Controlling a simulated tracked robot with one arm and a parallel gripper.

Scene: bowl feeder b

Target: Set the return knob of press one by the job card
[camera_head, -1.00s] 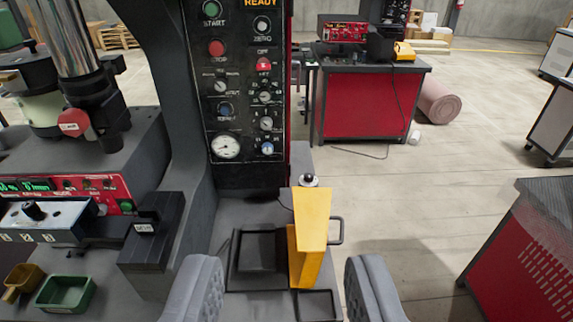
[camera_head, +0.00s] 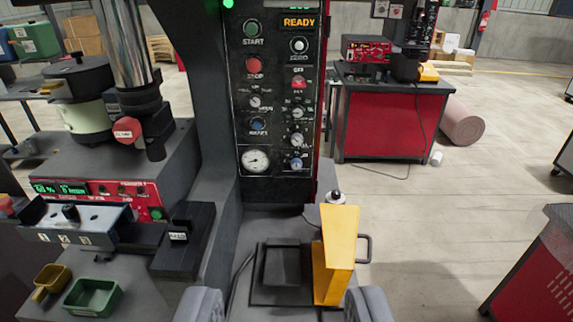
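The press's black control panel (camera_head: 276,105) stands upright ahead, lit READY at its top. It carries a green START button (camera_head: 251,28), a red STOP button (camera_head: 253,66), a gauge (camera_head: 255,160) and several knobs. Among them are a red selector (camera_head: 299,83), two dark dials (camera_head: 297,112) (camera_head: 296,140), a blue knob (camera_head: 258,125) and a lower blue-white knob (camera_head: 296,163). Their small labels are too blurred to tell which is the return knob. No job card is recognisable.
A yellow upright block (camera_head: 337,255) with a black handle stands below the panel, right of centre. At left are a red-fronted unit (camera_head: 100,190), a dark block (camera_head: 183,240) and a green bin (camera_head: 92,297).

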